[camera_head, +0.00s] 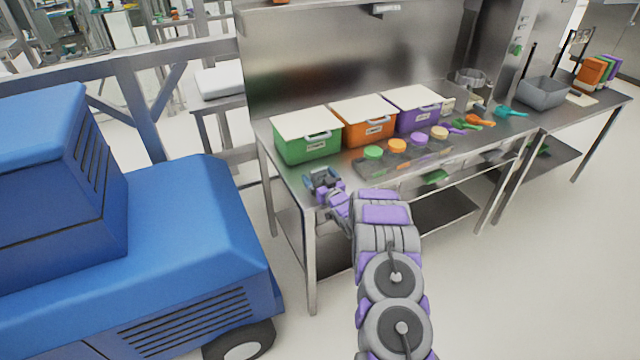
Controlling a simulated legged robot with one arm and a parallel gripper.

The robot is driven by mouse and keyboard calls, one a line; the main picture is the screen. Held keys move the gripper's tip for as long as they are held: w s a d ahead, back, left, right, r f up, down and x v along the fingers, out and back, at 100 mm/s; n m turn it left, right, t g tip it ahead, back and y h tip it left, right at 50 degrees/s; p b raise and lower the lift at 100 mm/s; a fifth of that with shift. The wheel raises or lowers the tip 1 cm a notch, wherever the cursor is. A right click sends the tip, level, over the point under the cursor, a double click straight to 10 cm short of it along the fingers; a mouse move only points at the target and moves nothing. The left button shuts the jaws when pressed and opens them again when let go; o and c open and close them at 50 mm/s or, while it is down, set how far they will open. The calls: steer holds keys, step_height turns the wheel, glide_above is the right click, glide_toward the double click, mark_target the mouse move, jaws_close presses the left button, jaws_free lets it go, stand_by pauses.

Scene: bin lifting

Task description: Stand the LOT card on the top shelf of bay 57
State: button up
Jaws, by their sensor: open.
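My gripper (321,180) is open over the left front part of the steel table (270,140), in front of the green bin (305,148). Nothing shows between its fingers. I cannot make out a LOT card in this view. A small dark fitting with a pale face (385,9) sits at the top of the steel back panel, too small to read. No bay number is readable, so I cannot tell which part is bay 57.
An orange bin (368,131) and a purple bin (420,119) stand right of the green one, all with pale lids. Several colored-lidded tubs (397,146) line the front. Scoops (478,121) and a grey tub (542,93) lie further right. A blue vehicle (190,215) fills the left.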

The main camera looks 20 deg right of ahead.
steer(key=shift+a, duration=0.35)
steer(key=c, duration=0.3)
steer(key=shift+d, duration=0.45)
steer(key=c, duration=0.6)
steer(key=shift+a, duration=0.1)
steer(key=shift+c, duration=1.4)
steer(key=shift+a, duration=0.15)
steer(key=shift+r, duration=0.1)
